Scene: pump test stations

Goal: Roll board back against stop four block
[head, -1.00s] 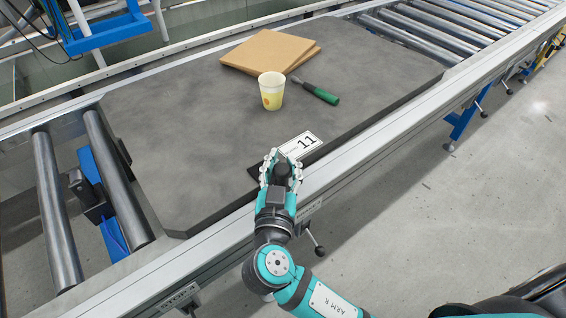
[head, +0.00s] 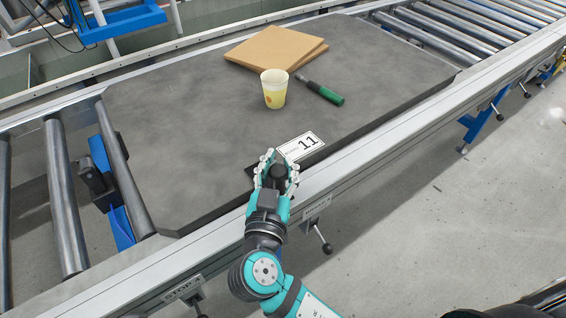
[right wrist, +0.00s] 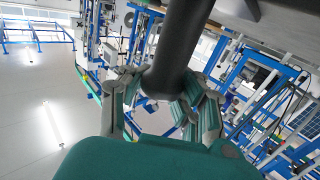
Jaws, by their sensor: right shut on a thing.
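The dark grey board (head: 200,130) lies flat on the roller conveyor and bears a white label (head: 301,146) marked 11 at its near edge. My right gripper (head: 277,166) is at that edge, shut on a dark upright handle. In the right wrist view the fingers are around this dark round handle (right wrist: 181,40). A dark block (head: 95,178) sits by a blue bar between two rollers, left of the board and apart from it. A plate (head: 183,288) on the near rail reads STOP, seemingly with a 4. My left gripper is not in view.
Bare rollers (head: 65,200) lie to the left, more rollers (head: 465,30) at the far right. A black-knobbed lever (head: 322,238) hangs below the near rail.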

